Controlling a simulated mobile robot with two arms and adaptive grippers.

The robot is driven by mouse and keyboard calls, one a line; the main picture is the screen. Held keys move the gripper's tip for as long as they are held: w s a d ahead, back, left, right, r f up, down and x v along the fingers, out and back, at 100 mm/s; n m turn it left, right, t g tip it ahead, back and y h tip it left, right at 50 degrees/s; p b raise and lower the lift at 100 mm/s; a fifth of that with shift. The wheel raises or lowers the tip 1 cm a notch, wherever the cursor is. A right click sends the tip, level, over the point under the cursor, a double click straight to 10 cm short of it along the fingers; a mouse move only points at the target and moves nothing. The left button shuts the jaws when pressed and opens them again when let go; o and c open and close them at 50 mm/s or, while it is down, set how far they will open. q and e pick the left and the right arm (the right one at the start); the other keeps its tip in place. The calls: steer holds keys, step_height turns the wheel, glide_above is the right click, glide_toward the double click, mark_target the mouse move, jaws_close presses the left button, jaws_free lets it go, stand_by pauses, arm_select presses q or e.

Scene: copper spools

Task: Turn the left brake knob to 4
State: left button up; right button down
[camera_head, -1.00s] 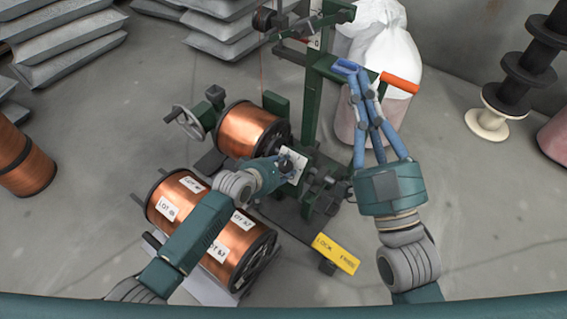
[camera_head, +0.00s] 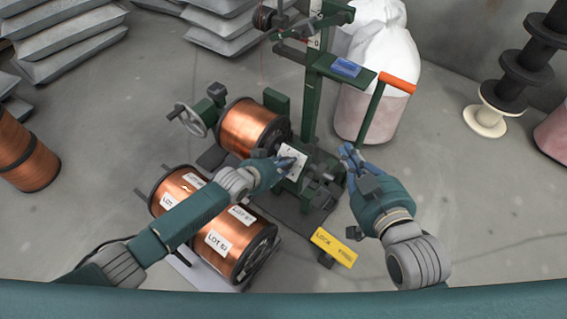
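A white dial plate (camera_head: 299,154) with dark marks sits on the green winding stand (camera_head: 311,100), beside the copper spool on its axle. My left gripper (camera_head: 290,163) reaches in from the left, with its fingertips at the plate. It covers part of the plate, and the brake knob cannot be made out. I cannot tell whether the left fingers are closed on anything. My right gripper (camera_head: 350,153) is right of the stand, apart from the plate, its fingers foreshortened. I cannot tell how far they are apart.
A copper spool (camera_head: 248,125) is on the stand. Another labelled spool (camera_head: 205,222) lies in front, under my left arm. A yellow tag (camera_head: 333,247) is at the stand's front. An orange-handled lever (camera_head: 398,82) and a white sack (camera_head: 385,60) are behind my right gripper.

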arm_select(q)
steer(key=m, duration=0.5)
steer(key=shift+s+a+f+m, duration=0.1)
steer(key=shift+a+f+m, duration=0.1)
steer(key=shift+m, duration=0.2)
arm_select(e)
steer(key=shift+s+d+f+g, duration=0.15)
steer(key=shift+s+f+g, duration=0.15)
steer(key=shift+f, duration=0.3)
steer(key=shift+s+d+f+g, duration=0.1)
steer(key=shift+s+f+g, duration=0.15)
steer(key=shift+f, duration=0.35)
steer(key=shift+s+d+f, duration=0.1)
steer(key=shift+s+f, duration=0.1)
steer(key=shift+f, duration=0.1)
arm_select(q)
steer(key=o, duration=1.1)
steer(key=shift+o, duration=0.2)
steer(key=shift+d, duration=0.1)
steer(key=shift+r, duration=0.1)
arm_select(e)
steer(key=shift+r, duration=0.1)
